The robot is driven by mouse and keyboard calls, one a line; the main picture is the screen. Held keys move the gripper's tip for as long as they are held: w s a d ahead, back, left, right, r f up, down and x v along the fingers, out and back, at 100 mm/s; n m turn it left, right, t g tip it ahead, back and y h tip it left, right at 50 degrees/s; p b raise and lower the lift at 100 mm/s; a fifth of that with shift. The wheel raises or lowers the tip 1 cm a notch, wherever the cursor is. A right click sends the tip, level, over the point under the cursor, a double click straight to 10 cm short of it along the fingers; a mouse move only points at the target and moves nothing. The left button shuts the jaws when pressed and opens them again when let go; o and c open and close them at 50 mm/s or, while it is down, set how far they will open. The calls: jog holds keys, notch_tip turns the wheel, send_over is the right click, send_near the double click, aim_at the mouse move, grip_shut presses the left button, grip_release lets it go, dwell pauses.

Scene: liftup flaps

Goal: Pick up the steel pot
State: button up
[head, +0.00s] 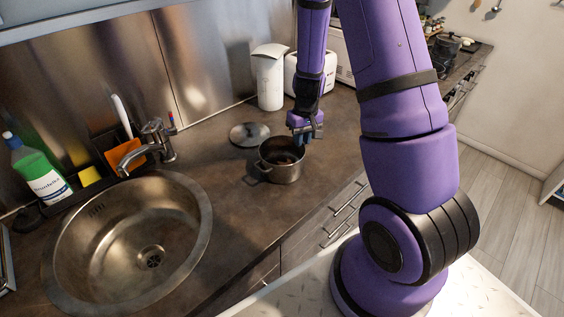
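The steel pot (281,170) stands upright and uncovered on the dark countertop, right of the sink. Its inside looks dark, and a small side handle shows on its left. My gripper (299,139) points down at the pot's far right rim, coming from behind. The fingers are small and partly hidden, so I cannot tell whether they are open or shut, or whether they touch the rim. A round steel lid (249,134) lies flat on the counter behind and left of the pot.
A round sink (125,245) with a tap (150,145) fills the left. A green bottle (38,172) stands at its far left. A white canister (269,78) and a white toaster (303,74) stand behind. Drawers (330,222) lie below the counter's front edge.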

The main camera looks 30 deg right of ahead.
aim_at(300, 150)
jog(key=f, duration=0.5)
jog(key=shift+a, duration=0.2)
grip_shut()
